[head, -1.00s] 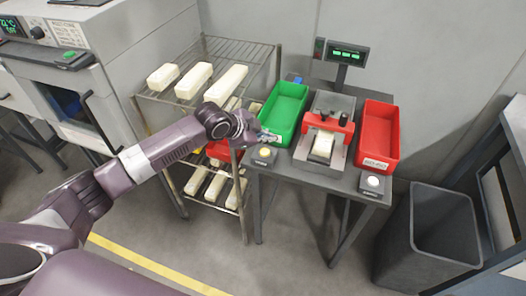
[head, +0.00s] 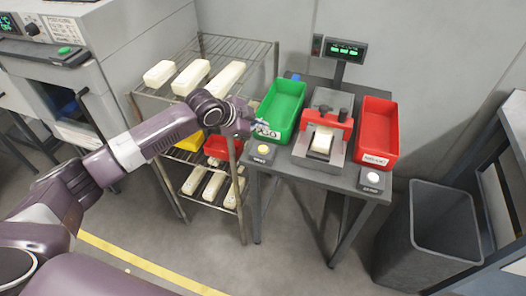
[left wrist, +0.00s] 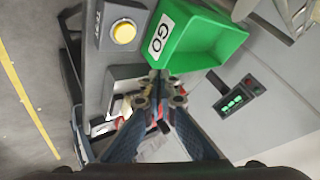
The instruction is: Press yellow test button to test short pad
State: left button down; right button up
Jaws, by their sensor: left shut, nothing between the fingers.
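The yellow test button (head: 263,150) is a round cap on a small dark box at the front left of the grey table. It also shows in the left wrist view (left wrist: 124,32), uncovered, on a box lettered TEST. My left gripper (head: 263,127) is above the table by the front of the green bin, a little beyond the button and apart from it. In the left wrist view its fingertips (left wrist: 160,82) are together and hold nothing. A white pad (head: 321,142) sits in the red and grey test fixture (head: 327,122). My right gripper is not in view.
The green GO bin (head: 282,104) stands left of the fixture, the red bin (head: 378,130) right of it. A white button (head: 372,177) is at the front right. A lit display (head: 347,50) stands behind. A wire rack (head: 238,62) with several pads is at left.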

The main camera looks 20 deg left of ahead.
pick_arm(q)
jog(key=b, duration=0.4)
send_over(262, 149)
notch_tip(262, 149, down, 5)
jog(key=shift+s, duration=0.15)
jog(key=shift+f+b, duration=0.35)
jog(key=shift+f, duration=0.55)
jog(key=shift+f, duration=0.15)
jog(key=shift+f, duration=0.25)
dwell(0.3)
